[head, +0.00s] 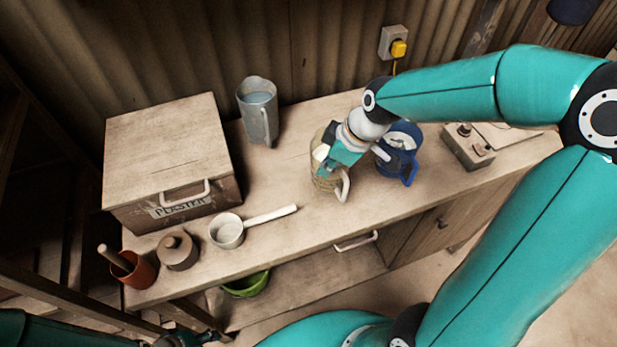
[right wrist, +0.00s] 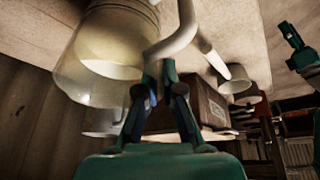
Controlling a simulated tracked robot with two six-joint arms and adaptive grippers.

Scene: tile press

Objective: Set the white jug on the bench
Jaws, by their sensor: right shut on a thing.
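A pale, see-through jug with a white handle (head: 343,189) stands upright at the middle of the bench (head: 285,225) in the head view. Its body is partly hidden by my right gripper (head: 328,160). In the right wrist view the jug (right wrist: 105,50) shows large, with white inside it, and my right gripper (right wrist: 160,75) is shut on its white handle (right wrist: 172,42). I cannot tell whether its base touches the bench. My left gripper (head: 190,338) is low at the left edge of the head view, away from the bench top, its jaws unclear.
A blue jug (head: 408,165) stands close right of the held jug. A grey jug (head: 258,110) is behind left. A plaster box (head: 165,150), a white ladle (head: 228,232), a brown pot (head: 178,250) and an orange pot (head: 138,270) stand left. Bench between ladle and jug is clear.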

